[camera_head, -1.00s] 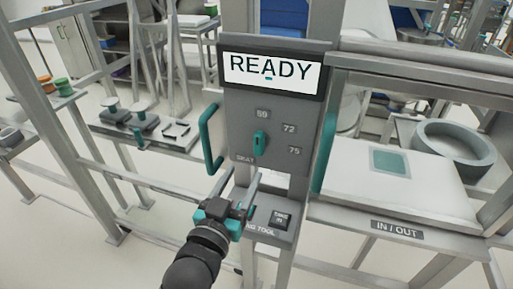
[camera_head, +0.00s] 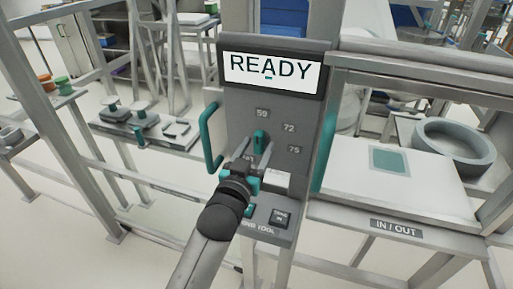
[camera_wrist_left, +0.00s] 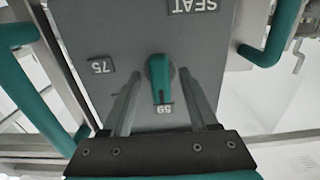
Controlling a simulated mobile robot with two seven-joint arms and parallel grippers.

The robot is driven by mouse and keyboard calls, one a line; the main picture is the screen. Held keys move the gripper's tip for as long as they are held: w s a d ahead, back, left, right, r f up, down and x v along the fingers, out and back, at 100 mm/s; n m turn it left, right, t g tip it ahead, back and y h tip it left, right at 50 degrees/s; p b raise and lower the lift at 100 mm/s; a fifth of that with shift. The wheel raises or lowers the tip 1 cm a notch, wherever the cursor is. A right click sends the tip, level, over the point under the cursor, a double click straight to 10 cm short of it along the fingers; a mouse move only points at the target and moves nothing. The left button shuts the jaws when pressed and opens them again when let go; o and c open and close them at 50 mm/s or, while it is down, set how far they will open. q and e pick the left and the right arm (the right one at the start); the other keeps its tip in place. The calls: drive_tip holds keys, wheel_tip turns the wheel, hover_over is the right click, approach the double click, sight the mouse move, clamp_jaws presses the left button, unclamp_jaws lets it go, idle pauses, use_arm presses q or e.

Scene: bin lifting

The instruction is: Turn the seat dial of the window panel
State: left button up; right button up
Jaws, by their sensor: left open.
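The seat dial (camera_head: 260,139) is a teal knob on the grey window panel (camera_head: 240,98), below a screen reading READY. Labels 59, 72 and 75 sit around it. In the left wrist view the dial (camera_wrist_left: 159,73) has its marked end toward the 59 label. My left gripper (camera_head: 256,150) is open at the dial. In the left wrist view its two fingers (camera_wrist_left: 160,84) stand on either side of the knob, with a visible gap on both sides. The gripper partly hides the panel below the dial. My right gripper is not in view.
Teal handles (camera_head: 209,138) flank the panel. At right is a shelf marked IN / OUT (camera_head: 397,229) with a large grey ring (camera_head: 455,148) behind. Metal frame bars stand at left.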

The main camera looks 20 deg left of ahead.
use_arm(q)
drive_tip(key=shift+c, duration=0.2)
clamp_jaws()
idle(0.3)
